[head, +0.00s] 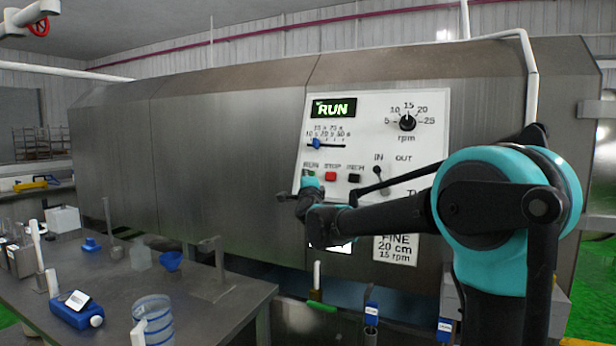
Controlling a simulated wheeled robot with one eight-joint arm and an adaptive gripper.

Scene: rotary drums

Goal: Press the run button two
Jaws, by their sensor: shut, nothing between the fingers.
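A white control panel (375,128) is fixed to the front of the large steel drum housing. Below a blue slider (316,143) is a row of buttons: the green run button (309,173) under the RUN label at the left, a red stop button (331,176) and a black button (354,178). My gripper (287,197) is just below the run button, at the panel's lower left edge, and looks shut and empty. My wrist stands close to the run button and partly covers it. I cannot tell whether they touch.
A rpm dial (407,122) and an IN/OUT lever (378,172) are on the panel's right. Tools hang below the panel.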

